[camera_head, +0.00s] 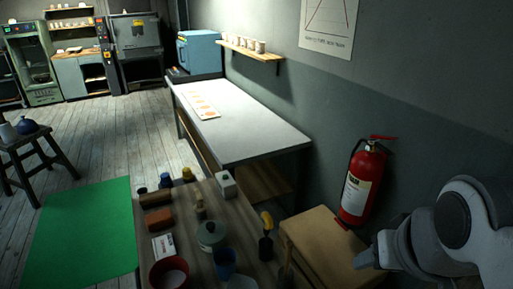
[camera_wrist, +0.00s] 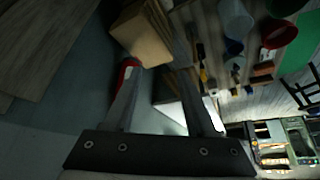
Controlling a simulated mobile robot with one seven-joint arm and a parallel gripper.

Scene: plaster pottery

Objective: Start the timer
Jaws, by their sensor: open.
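No thing is clearly readable as a timer. A small pale box (camera_head: 225,185) with a dark spot on top stands at the far right corner of the wooden work table (camera_head: 240,212) in the head view; I cannot tell whether it is the timer. My gripper (camera_wrist: 160,72) is open and empty in the wrist view, its two fingers apart over a dim, tilted scene. In the head view my arm is at the right edge, well apart from the box, and the fingers cannot be made out.
A long grey table (camera_head: 240,125) is behind. Green mat (camera_head: 85,235) lies left.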

